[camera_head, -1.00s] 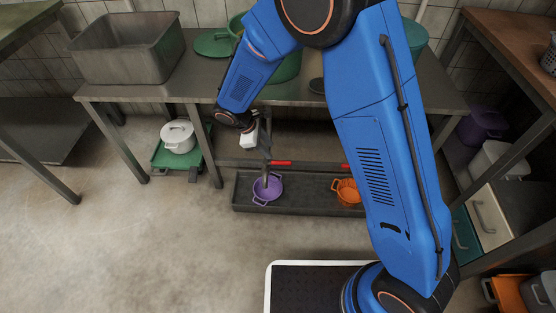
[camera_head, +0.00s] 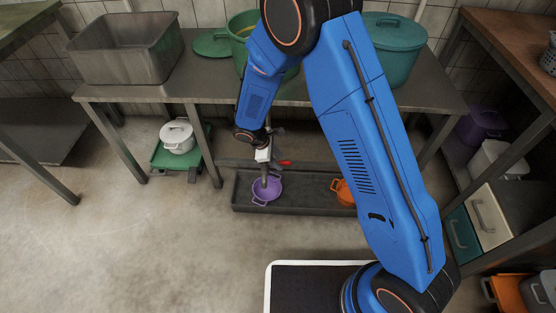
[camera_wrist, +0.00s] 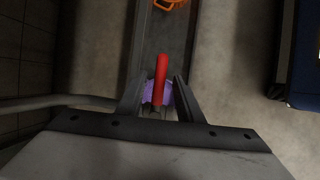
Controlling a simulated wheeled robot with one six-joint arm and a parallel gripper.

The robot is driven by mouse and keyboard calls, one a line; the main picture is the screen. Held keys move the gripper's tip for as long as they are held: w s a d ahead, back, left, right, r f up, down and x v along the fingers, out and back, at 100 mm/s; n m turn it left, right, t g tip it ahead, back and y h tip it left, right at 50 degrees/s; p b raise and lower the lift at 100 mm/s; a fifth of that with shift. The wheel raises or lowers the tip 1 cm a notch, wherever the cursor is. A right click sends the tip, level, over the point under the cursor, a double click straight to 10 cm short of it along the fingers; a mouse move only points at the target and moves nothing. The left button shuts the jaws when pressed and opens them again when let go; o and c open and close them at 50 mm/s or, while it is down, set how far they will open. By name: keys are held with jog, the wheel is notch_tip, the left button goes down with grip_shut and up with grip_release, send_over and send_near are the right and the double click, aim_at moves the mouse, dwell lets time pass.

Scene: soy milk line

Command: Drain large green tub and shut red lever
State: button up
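A green tub (camera_head: 238,26) stands on the steel table, mostly hidden behind my arm. Under the table, a red lever (camera_head: 285,163) sticks out to the right beside my gripper (camera_head: 265,160). In the wrist view the red lever (camera_wrist: 161,72) points away from my gripper (camera_wrist: 158,86), with its near part between the two fingers. The fingers are apart, with a gap on each side of the lever. A purple pot (camera_head: 267,189) stands in the dark trough below; whether liquid flows into it cannot be seen.
A teal tub (camera_head: 392,52) and a steel basin (camera_head: 126,48) stand on the table (camera_head: 200,82). An orange pot (camera_head: 343,192) sits at the right in the trough (camera_head: 300,200). A white pot (camera_head: 178,136) is on a green cart at left. The floor in front is clear.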

jog(key=shift+c, duration=0.6)
grip_shut()
jog(key=shift+s+a+m+g, duration=0.45)
jog(key=shift+s+m+g, duration=0.25)
jog(key=shift+m, duration=1)
jog(key=shift+s+a+m+g, duration=0.4)
jog(key=shift+s+m+g, duration=0.25)
jog(key=shift+m, duration=1.05)
jog(key=shift+s+a+m+g, duration=0.45)
jog(key=shift+s+m+g, duration=0.25)
jog(key=shift+m, duration=1)
jog(key=shift+w, duration=0.1)
